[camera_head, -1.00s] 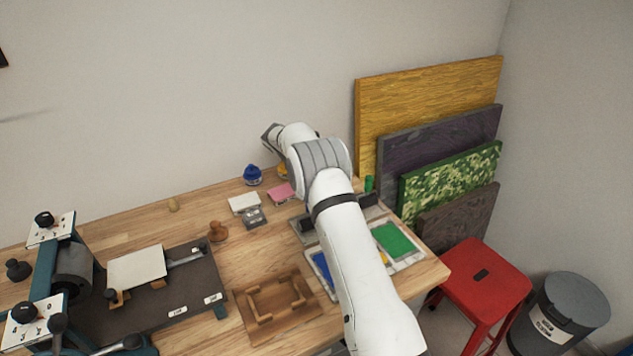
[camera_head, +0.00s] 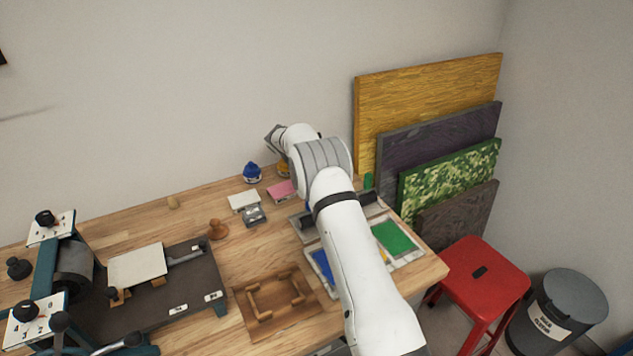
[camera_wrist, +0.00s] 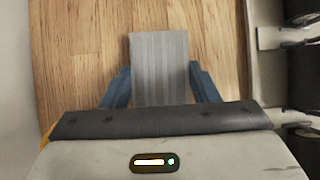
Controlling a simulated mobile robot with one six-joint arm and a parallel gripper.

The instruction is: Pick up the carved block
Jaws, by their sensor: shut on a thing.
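The carved block (camera_wrist: 159,55) is a grey piece with fine lengthwise ridges. It shows in the wrist view between the two blue fingers of my gripper (camera_wrist: 160,82). The fingers are shut on its left and right sides, and the block's far end reaches beyond their tips. Its near end is hidden by the dark gripper body. Wooden tabletop (camera_wrist: 80,50) lies behind it; I cannot tell how far below. In the head view my white arm hides the block and most of the gripper.
A tray with green (camera_head: 395,238) and blue (camera_head: 322,265) pads lies beside my arm. A wooden frame jig (camera_head: 240,305) and a press (camera_head: 75,270) are to the left. Coloured panels (camera_head: 430,85) lean against the wall. A red stool (camera_head: 482,270) stands right of the table.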

